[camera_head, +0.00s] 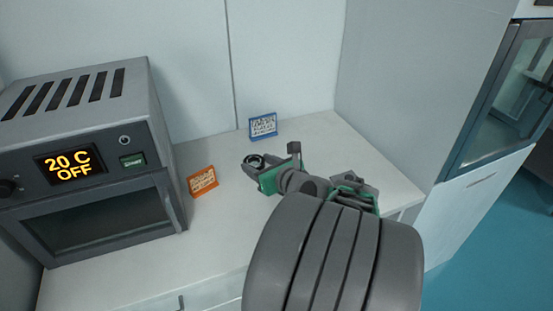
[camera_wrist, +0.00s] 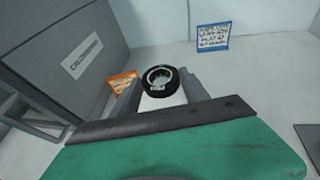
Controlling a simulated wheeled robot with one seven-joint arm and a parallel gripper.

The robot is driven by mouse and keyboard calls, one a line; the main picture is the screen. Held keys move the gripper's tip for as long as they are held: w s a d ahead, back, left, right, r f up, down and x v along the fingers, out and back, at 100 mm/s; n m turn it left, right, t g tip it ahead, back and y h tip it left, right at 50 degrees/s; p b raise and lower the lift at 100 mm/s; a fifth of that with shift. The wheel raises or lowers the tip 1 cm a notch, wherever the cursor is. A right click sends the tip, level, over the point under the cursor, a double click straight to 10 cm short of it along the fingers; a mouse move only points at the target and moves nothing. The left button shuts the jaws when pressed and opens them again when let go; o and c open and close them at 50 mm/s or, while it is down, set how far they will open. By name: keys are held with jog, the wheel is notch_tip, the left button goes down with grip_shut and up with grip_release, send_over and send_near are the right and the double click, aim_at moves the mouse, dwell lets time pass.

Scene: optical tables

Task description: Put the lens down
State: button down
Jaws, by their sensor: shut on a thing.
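The lens (camera_wrist: 148,88) is a round glass in a thick black ring, seen in the wrist view between the tips of my gripper (camera_wrist: 160,92). My gripper is shut on it. In the head view the lens (camera_head: 254,161) shows as a small dark ring at the end of my gripper (camera_head: 257,166), over the white worktop (camera_head: 225,225). I cannot tell whether the lens touches the worktop or is held just above it.
An orange card rack (camera_head: 202,181) stands left of the lens, and a blue one (camera_head: 263,125) stands behind it by the wall. A grey oven (camera_head: 95,160) reading "20 C OFF" fills the left. A tall cabinet (camera_head: 420,90) bounds the right. Worktop in front is clear.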

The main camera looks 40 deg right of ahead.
jog(key=w+d+f, duration=0.1)
jog(key=d+f, duration=0.2)
jog(key=d, duration=0.1)
jog(key=w+d+f+b, duration=0.1)
jog(key=w+d+f, duration=0.1)
jog(key=d, duration=0.3)
jog(key=w+d+f, duration=0.2)
jog(key=d+f, duration=0.2)
jog(key=d, duration=0.1)
jog(key=shift+f+b, duration=0.35)
jog(key=shift+f, duration=1.35)
jog(key=shift+f, duration=0.2)
jog(key=c, duration=0.6)
grip_release()
jog(key=shift+r, duration=0.1)
